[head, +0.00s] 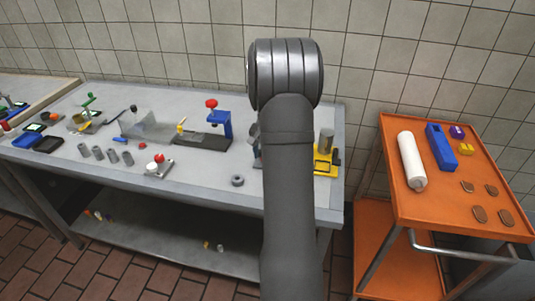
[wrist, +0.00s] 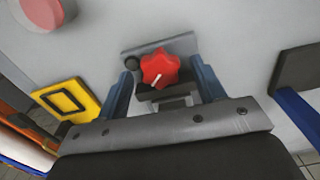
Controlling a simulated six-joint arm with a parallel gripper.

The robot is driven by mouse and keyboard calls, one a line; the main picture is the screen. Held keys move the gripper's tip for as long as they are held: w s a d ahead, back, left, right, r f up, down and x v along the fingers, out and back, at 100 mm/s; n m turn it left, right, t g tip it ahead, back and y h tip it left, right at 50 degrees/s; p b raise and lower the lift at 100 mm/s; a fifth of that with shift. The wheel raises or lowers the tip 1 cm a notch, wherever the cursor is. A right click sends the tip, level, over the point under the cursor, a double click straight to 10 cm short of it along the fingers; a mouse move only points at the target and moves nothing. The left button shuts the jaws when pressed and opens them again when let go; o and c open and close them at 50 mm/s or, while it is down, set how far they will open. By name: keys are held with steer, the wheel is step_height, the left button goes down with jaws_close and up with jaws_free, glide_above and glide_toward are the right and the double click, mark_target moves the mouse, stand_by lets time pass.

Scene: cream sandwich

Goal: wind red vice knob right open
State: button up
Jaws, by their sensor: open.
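The red star-shaped vice knob (wrist: 160,68) shows in the wrist view, with a short white mark on its face. It sits on a grey metal vice (wrist: 178,47) on the bench top. My gripper (wrist: 161,76) is open, with one blue finger on each side of the knob. Gaps show between the fingers and the knob; I cannot tell whether the fingertips are level with it. In the head view my arm hides the gripper and the knob, and only a dark bit of something shows at the arm's left edge.
A yellow fixture (wrist: 70,100) stands left of the gripper in the wrist view, and right of my arm in the head view (head: 326,160). A blue press with a red knob (head: 211,103) stands further left. A grey ring (head: 237,180) lies near the front. An orange trolley (head: 440,205) stands at right.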

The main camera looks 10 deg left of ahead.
steer(key=c, duration=1)
steer(key=shift+n, duration=0.3)
steer(key=shift+n, duration=2.7)
